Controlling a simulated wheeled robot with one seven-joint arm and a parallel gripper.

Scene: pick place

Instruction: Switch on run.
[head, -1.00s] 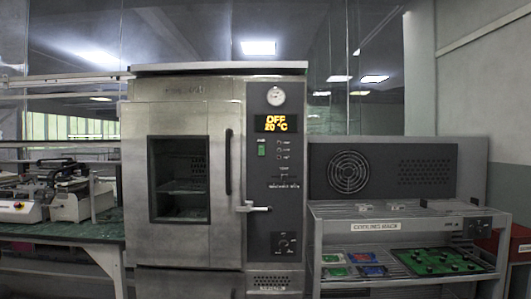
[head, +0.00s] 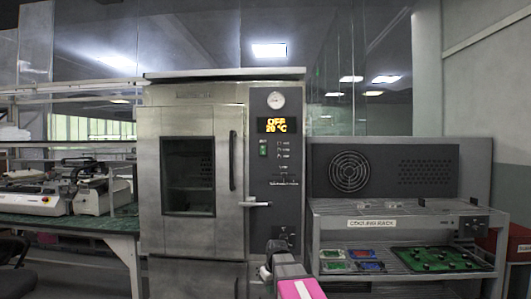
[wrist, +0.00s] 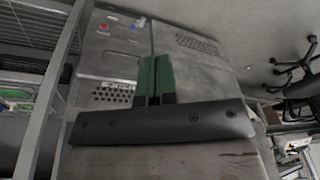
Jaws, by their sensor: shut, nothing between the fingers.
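The steel oven (head: 190,120) stands in the middle of the head view with its door closed. Its display (head: 277,125) reads OFF and 20 °C. Below the display is a green switch (head: 263,148) beside a column of small indicators (head: 283,154); their labels are too small to read, so I cannot tell which control is run. A dark knob panel (head: 284,238) sits lower, partly behind my arm. My arm is at the bottom of the head view, below the controls. In the wrist view my gripper (wrist: 155,82) shows green fingers together, empty, before a grey metal surface.
A door handle (head: 252,203) sticks out from the oven front. The cooling rack (head: 372,223) with green boards (head: 437,260) stands at right. A bench with equipment (head: 100,190) is at left. A red button (wrist: 103,27) and a blue one (wrist: 133,28) show in the wrist view.

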